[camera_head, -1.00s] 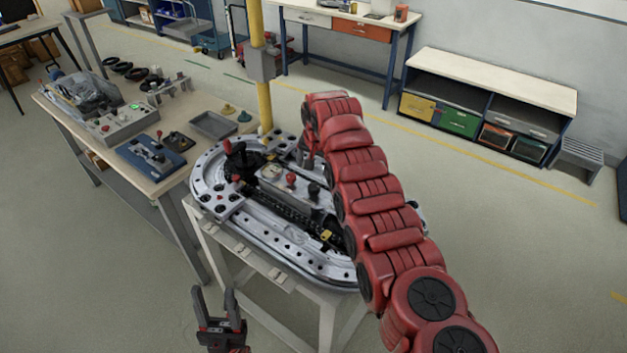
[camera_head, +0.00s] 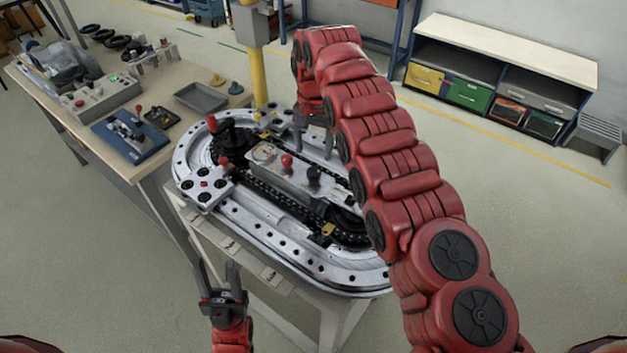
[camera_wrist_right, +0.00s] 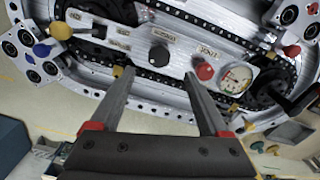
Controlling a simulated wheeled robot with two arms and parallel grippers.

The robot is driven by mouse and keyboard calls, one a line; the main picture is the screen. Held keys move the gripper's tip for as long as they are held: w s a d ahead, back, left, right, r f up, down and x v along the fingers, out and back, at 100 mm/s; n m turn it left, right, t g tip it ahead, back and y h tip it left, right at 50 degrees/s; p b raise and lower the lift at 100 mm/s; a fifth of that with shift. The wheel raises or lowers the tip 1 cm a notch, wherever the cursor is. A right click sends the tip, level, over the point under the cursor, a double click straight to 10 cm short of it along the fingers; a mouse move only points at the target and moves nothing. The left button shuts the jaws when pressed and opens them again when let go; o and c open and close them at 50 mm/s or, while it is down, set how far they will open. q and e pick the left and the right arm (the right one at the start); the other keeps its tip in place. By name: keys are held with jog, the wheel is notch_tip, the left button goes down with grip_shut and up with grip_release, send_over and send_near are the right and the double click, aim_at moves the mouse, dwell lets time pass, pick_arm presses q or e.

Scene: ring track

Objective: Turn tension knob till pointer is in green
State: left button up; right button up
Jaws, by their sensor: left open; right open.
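The ring track (camera_head: 235,215) stands on a pale bench, with a grey control panel (camera_head: 275,178) in its middle. The panel carries a round gauge (camera_wrist_right: 236,78), a red knob (camera_wrist_right: 205,70) and a black knob (camera_wrist_right: 159,55). The labels are too small to read surely, and the pointer's position cannot be told. My right gripper (camera_head: 318,140) points down at the panel's far side. In the wrist view its open, empty fingers (camera_wrist_right: 158,76) end just short of the black knob, apart from it. My left gripper (camera_head: 217,277) is open and empty before the bench's near edge.
A side table (camera_head: 150,175) at left holds a blue fixture (camera_head: 127,138), a grey tray (camera_head: 201,96) and a button box (camera_head: 100,97). A yellow post (camera_head: 257,75) rises behind the track. A red-handled crank (camera_head: 213,127) stands at the track's left end.

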aim_at(314, 171)
jog(key=f+p, duration=0.1)
jog(key=s+f+p, duration=0.1)
jog(key=f, duration=0.1)
jog(key=shift+f+p, duration=0.3)
jog(key=shift+p, duration=0.05)
jog(key=f, duration=0.4)
jog(key=shift+w+p, duration=0.25)
jog(key=shift+p, duration=0.05)
jog(key=shift+f, duration=0.3)
grip_shut()
